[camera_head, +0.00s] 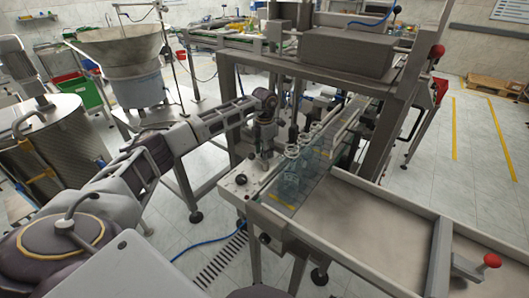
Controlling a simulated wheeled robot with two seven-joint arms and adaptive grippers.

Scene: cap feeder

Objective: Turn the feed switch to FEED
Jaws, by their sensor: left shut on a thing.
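My left arm reaches in from the left, and its gripper (263,153) points down at the far part of the light control panel (238,190) on the machine's near left corner. The fingers are shut on the feed switch, which they mostly hide. The switch's pointing direction and any FEED lettering are too small to read. A dark round knob (241,179) shows on the panel, nearer than the gripper. My right gripper is not in view.
Clear jars (291,165) stand on the conveyor just right of the gripper. The machine's frame (300,57) rises behind it. A metal tray table (388,217) with a red knob (492,260) lies at the right. A cap hopper (122,45) stands at the back left.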

